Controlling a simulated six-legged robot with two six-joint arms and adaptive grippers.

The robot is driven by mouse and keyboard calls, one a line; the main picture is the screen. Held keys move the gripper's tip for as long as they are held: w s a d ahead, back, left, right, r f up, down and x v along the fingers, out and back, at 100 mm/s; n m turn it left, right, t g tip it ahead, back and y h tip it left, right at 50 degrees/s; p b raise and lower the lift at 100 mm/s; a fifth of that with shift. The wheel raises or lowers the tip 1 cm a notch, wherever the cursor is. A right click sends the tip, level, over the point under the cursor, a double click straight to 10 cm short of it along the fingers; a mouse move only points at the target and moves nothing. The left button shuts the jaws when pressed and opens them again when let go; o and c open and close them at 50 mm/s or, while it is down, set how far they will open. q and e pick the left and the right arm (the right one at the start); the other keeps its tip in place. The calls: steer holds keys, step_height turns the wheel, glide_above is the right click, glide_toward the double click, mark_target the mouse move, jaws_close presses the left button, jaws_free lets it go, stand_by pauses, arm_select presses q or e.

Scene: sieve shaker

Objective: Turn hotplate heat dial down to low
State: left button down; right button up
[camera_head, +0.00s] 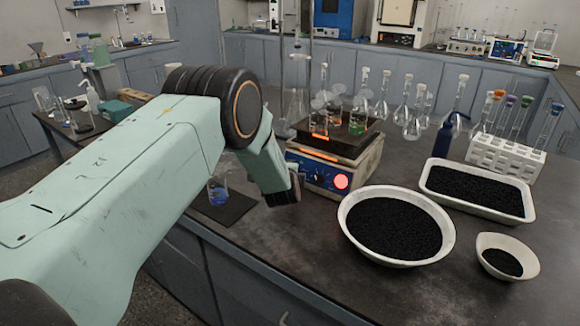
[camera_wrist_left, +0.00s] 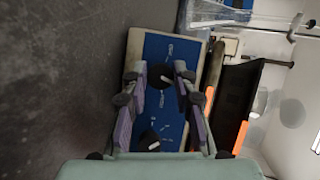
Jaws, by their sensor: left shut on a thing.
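The hotplate (camera_head: 352,158) stands on the bench with a glowing orange heated top edge. Its blue front panel (camera_head: 318,175) carries dark dials and a round red light. In the left wrist view the panel (camera_wrist_left: 176,50) shows a black dial (camera_wrist_left: 161,77) with a white pointer mark between my fingertips, and a second black dial (camera_wrist_left: 149,139) nearer my palm. My left gripper (camera_wrist_left: 159,76) is shut on the dial between its fingertips. In the head view my left gripper (camera_head: 294,180) is at the panel's left side and hides part of it.
Beakers with liquid (camera_head: 357,122) stand on the hotplate. A beaker (camera_head: 218,192) sits on a dark mat to the left.

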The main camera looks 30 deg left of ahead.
arm_select(q)
steer(key=n+p, duration=0.1)
steer(key=n, duration=0.1)
steer(key=n+g+p, duration=0.1)
steer(key=shift+w+r+n+g+h, duration=0.15)
steer(key=shift+r+n+g+h, duration=0.15)
steer(key=shift+r+n+h, duration=0.1)
steer(key=shift+n+g+h+p, duration=0.6)
steer(key=shift+n+p, duration=0.25)
steer(key=shift+n, duration=0.75)
steer(key=c, duration=1.5)
jaws_free()
steer(key=shift+w, duration=0.1)
steer(key=o, duration=0.4)
steer(key=shift+f, duration=0.2)
steer(key=shift+o, duration=0.3)
steer(key=shift+s, duration=0.2)
